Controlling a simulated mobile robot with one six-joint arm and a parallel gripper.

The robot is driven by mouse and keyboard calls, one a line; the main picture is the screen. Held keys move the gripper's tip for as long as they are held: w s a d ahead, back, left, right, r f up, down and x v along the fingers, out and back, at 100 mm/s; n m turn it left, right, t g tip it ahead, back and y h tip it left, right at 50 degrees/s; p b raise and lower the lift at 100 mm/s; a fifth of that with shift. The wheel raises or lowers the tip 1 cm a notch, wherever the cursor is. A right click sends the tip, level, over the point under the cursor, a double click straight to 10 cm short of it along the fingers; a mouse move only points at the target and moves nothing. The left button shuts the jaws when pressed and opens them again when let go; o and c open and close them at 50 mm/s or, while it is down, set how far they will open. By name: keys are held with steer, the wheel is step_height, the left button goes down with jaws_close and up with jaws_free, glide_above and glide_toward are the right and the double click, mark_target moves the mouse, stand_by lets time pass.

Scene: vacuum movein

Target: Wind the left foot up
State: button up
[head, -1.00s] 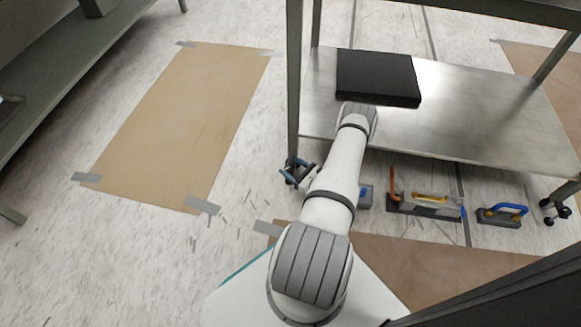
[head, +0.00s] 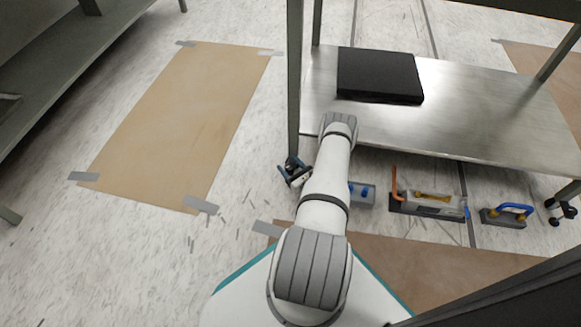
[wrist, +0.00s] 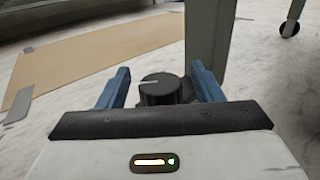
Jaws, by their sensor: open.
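The left leg (head: 294,80) of the steel table stands upright in the head view, and its lower end is near my gripper (head: 294,172). In the wrist view a dark round knob (wrist: 158,90) with a pale line across its top sits in front of the leg (wrist: 207,38). My gripper (wrist: 160,86) is open, with one blue finger on each side of the knob. I see a gap on the left side; whether the right finger touches it I cannot tell. The foot under the leg is mostly hidden.
The steel lower shelf (head: 470,110) carries a black slab (head: 378,75). Several tools, including a grey one with an orange handle (head: 428,205) and a blue-handled one (head: 506,214), lie on the floor along its front. Brown sheets (head: 180,125) are taped to the floor.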

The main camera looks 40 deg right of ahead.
mark_target(293, 169)
steer(key=shift+c, duration=0.6)
steer(key=c, duration=0.7)
steer(key=shift+d, duration=0.15)
steer(key=shift+c, duration=0.6)
steer(key=shift+a, duration=0.2)
steer(key=o, duration=0.9)
steer(key=shift+o, duration=0.2)
steer(key=shift+s, duration=0.1)
steer(key=s+p, duration=0.2)
steer(key=s, duration=0.5)
steer(key=shift+s+p, duration=0.35)
steer(key=shift+p, duration=0.05)
